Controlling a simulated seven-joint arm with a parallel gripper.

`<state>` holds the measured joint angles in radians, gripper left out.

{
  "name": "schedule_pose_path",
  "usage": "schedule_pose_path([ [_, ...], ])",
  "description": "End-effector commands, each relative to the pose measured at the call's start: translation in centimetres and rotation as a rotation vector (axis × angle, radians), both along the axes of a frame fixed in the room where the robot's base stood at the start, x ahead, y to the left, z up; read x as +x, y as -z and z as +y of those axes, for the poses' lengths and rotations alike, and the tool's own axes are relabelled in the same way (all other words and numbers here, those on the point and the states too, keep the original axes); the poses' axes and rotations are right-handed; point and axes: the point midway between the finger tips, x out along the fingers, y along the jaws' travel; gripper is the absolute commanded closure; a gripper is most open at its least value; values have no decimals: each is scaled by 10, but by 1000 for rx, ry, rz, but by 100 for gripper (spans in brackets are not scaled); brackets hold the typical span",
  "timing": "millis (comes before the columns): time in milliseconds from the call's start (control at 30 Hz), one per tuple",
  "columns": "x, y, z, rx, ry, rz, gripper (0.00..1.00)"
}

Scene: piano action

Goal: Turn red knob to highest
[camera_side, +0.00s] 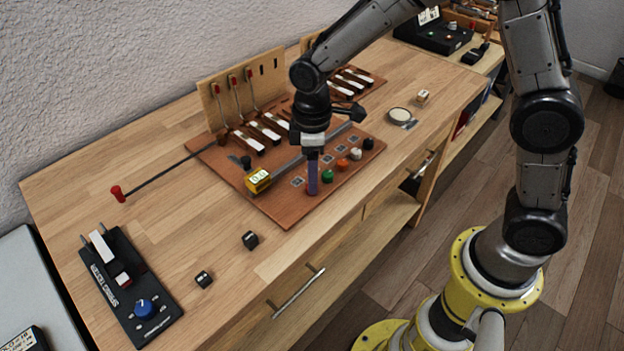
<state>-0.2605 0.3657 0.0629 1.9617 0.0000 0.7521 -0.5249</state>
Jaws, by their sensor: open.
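A row of small knobs runs along the front right edge of the reddish-brown board (275,207): green (327,177), orange-red (342,165), white (356,154) and black (368,143). No plainly red knob shows in this row; the orange-red one is the closest in colour. My gripper (313,188) points straight down at the row's near end, left of the green knob. Its purple-blue finger part reaches close to the board and hides the spot below; whether a knob stands there, or is touched, I cannot tell. The jaws are open.
A yellow counter block (258,181) and a dark knob (246,162) lie left of my gripper. Red-tipped levers (232,84) stand behind. A rod with a red end (118,193) juts left. A black box (128,285) and two dark cubes (250,240) are at the front left.

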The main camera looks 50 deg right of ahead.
Motion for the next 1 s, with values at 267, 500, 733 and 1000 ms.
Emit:
schedule_pose_path([
  [267, 0, 27, 0, -1, 0, 1, 38],
  [500, 0, 29, 0, 1, 0, -1, 38],
  [733, 0, 29, 0, 1, 0, -1, 65],
  [1000, 0, 29, 0, 1, 0, -1, 100],
])
